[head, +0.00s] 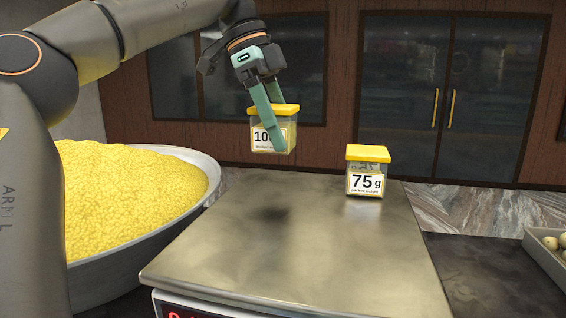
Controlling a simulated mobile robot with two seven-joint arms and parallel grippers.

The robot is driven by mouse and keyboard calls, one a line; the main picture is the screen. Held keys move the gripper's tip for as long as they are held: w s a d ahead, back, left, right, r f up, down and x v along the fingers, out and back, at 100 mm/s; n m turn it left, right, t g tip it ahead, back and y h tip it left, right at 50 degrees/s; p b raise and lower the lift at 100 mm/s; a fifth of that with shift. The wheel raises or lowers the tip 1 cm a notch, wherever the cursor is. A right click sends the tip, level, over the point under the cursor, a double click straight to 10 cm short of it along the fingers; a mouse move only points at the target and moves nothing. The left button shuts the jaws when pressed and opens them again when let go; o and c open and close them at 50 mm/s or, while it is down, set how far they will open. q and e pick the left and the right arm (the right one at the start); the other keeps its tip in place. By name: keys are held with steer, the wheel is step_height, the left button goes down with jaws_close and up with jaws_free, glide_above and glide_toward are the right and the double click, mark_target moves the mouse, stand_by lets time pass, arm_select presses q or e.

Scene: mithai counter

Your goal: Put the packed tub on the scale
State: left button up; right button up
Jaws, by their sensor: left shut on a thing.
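A tub with a yellow lid and a label starting "10" (287,136) is held in the air above the back left part of the scale. My left gripper (275,145) is shut on this tub, with a green finger across its front that hides part of the label. A dark shadow lies on the plate below it. The scale (300,245) has a broad bare metal plate and a red display only partly in view at the bottom edge. A second yellow-lidded tub, labelled "75g" (367,183), stands upright at the plate's back right. My right gripper is not in view.
A large metal bowl (205,190) heaped with yellow grains (130,190) stands left of the scale. A tray (540,250) with pale round pieces is at the right edge. The front and middle of the scale plate are clear. Dark glass-fronted doors (450,90) stand behind.

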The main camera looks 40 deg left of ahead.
arm_select(q)
steer(key=f, duration=0.1)
steer(key=w+a+f, duration=0.1)
steer(key=w+f, duration=0.1)
steer(key=shift+a+f, duration=0.1)
steer(key=shift+a, duration=0.25)
steer(key=shift+w+a+f, duration=0.1)
steer(key=shift+a+f, duration=0.05)
steer(key=shift+f, duration=1.55)
steer(key=shift+f, duration=0.15)
steer(key=o, duration=1.4)
steer(key=shift+v, duration=3.9)
